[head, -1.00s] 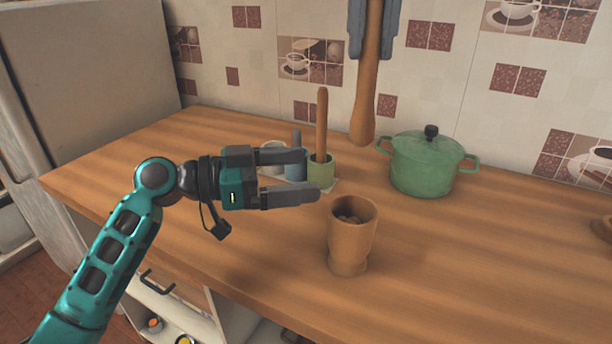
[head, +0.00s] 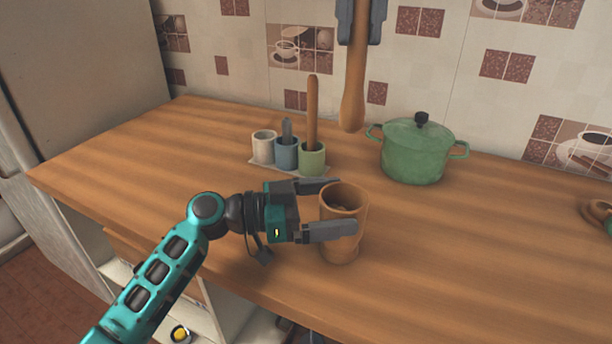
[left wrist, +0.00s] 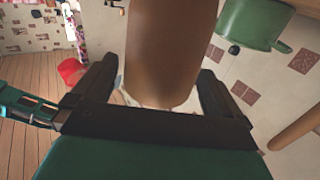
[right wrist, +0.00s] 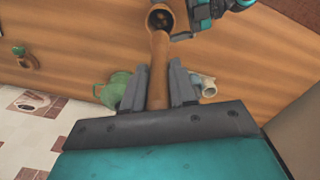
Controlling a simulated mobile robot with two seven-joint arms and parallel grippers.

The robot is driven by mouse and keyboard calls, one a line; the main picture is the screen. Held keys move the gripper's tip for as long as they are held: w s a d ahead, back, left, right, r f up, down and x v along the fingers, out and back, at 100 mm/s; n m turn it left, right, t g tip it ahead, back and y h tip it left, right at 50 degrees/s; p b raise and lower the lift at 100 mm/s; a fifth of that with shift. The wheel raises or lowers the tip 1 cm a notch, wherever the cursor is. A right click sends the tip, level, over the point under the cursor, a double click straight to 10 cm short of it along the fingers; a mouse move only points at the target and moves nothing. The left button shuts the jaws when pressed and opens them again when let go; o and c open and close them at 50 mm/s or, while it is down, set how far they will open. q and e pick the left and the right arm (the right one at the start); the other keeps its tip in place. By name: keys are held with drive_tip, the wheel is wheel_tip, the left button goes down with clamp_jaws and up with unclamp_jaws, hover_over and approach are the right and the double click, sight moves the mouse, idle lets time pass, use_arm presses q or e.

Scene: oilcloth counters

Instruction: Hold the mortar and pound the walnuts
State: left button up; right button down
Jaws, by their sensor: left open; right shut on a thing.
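The brown wooden mortar (head: 341,245) stands upright on the counter, with walnuts (head: 340,208) partly visible inside. It also fills the upper middle of the left wrist view (left wrist: 168,60). My left gripper (head: 345,206) is open, with its fingers on either side of the mortar. My right gripper (head: 361,35) is shut on the wooden pestle (head: 354,95), which hangs upright in the air above and behind the mortar. In the right wrist view the pestle (right wrist: 159,70) points toward the mortar's mouth (right wrist: 160,20).
A green lidded pot (head: 415,152) stands at the back, right of the mortar. A holder with white, blue and green cups (head: 312,160) and upright utensils stands behind my left gripper.

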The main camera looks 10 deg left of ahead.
use_arm(q)
drive_tip(key=shift+x, duration=1.05)
drive_tip(key=shift+c, duration=0.5)
drive_tip(key=c, duration=0.9)
use_arm(e)
wheel_tip(320, 180, down, 16)
